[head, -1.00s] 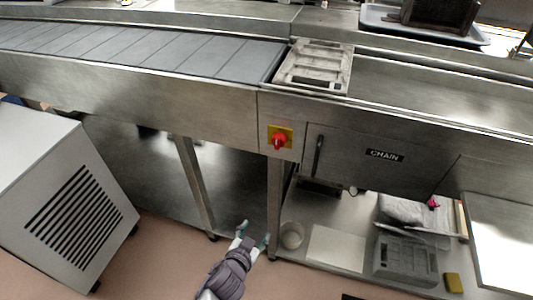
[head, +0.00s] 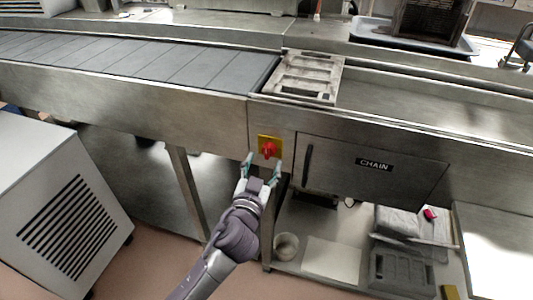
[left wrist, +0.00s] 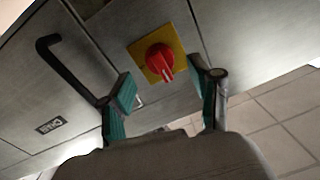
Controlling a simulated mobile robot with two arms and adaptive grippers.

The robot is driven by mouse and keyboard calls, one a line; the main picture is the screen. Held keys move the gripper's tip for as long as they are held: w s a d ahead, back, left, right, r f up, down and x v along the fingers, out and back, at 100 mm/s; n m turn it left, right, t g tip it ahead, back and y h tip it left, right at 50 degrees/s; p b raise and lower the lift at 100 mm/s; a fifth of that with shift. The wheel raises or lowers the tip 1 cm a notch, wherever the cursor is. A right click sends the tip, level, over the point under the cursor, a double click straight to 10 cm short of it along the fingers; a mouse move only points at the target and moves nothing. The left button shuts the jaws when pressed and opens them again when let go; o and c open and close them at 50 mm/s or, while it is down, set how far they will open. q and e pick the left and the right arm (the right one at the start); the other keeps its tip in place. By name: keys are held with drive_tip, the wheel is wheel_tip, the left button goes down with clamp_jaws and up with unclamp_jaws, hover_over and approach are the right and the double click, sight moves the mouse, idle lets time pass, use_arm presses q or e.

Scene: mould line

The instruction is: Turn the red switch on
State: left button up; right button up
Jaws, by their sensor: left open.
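The red switch (head: 268,149) is a rotary knob on a yellow square plate (head: 262,139), set in the steel front of the conveyor line. In the left wrist view the red switch (left wrist: 160,60) shows a pale mark on its grip, and lies ahead of and between my fingertips. My left gripper (head: 262,166) is open and empty, just below and in front of the switch. Its teal-padded fingers (left wrist: 163,88) stand on either side of the knob in the left wrist view, apparently short of it. My right gripper is not in view.
A steel panel marked CHAIN (head: 373,164) with a black handle (head: 307,165) is right of the switch. A vented grey cabinet (head: 62,200) stands at left. A lower shelf holds a cup (head: 286,246) and a grey crate (head: 403,270).

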sight(267, 156)
use_arm(q)
drive_tip(key=shift+x, duration=1.75)
drive_tip(key=c, duration=1.1)
drive_tip(key=shift+c, duration=0.2)
